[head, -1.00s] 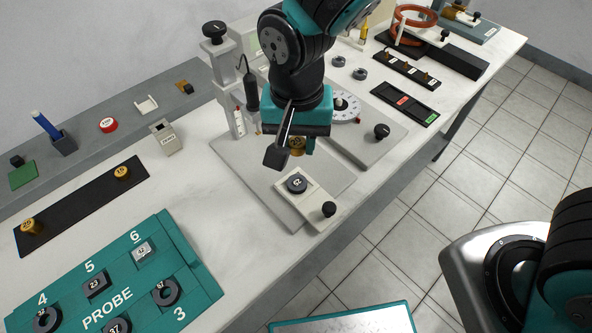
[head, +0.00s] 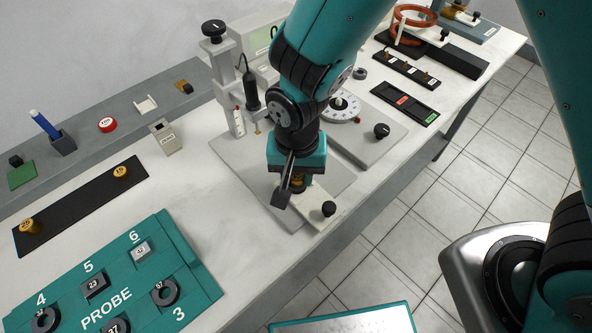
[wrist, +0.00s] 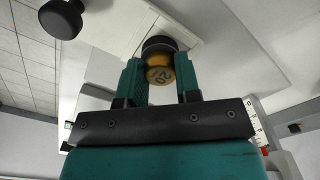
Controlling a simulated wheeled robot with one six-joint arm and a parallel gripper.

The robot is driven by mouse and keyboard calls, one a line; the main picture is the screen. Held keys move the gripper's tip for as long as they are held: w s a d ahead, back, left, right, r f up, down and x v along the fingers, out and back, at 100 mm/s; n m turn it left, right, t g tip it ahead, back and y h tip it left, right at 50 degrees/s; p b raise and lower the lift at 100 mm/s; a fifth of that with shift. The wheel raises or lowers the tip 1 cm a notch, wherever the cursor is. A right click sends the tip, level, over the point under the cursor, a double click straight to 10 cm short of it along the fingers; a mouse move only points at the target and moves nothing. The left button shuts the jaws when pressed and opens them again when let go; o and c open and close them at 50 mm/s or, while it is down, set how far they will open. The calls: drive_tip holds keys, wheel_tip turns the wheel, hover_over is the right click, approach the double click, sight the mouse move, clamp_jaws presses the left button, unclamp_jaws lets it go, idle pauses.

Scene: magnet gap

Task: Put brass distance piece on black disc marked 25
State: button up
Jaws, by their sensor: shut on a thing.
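My gripper (wrist: 161,78) is shut on the brass distance piece (wrist: 159,70), a short brass cylinder with dark marks on its end. In the wrist view it sits between the two teal fingers. The black disc (wrist: 159,44) shows just beyond the brass piece, lined up with it. I cannot tell whether the two touch. In the head view the brass piece (head: 298,181) is partly covered by my gripper (head: 295,186), low over the cream slide plate. The disc is hidden there behind my gripper, and its number cannot be read now.
The cream slide plate (head: 318,221) has a black knob (head: 329,208) at its front end, close to my gripper. A gauge stand (head: 222,70) rises behind. A black strip (head: 78,208) holds two brass pieces at left. The teal PROBE tray (head: 190,262) lies front left.

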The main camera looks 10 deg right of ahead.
sight(297, 176)
drive_tip(key=o, duration=1)
drive_tip(key=shift+c, duration=0.2)
drive_tip(key=shift+r, duration=0.1)
wheel_tip(297, 176, up, 11)
drive_tip(key=s+d+r+n+y, duration=0.4)
drive_tip(key=s+d+r+n, duration=0.5)
drive_tip(key=s+r, duration=0.1)
drive_tip(key=shift+s+d+r, duration=0.2)
drive_tip(key=shift+d+r, duration=0.15)
drive_tip(key=shift+r, duration=0.35)
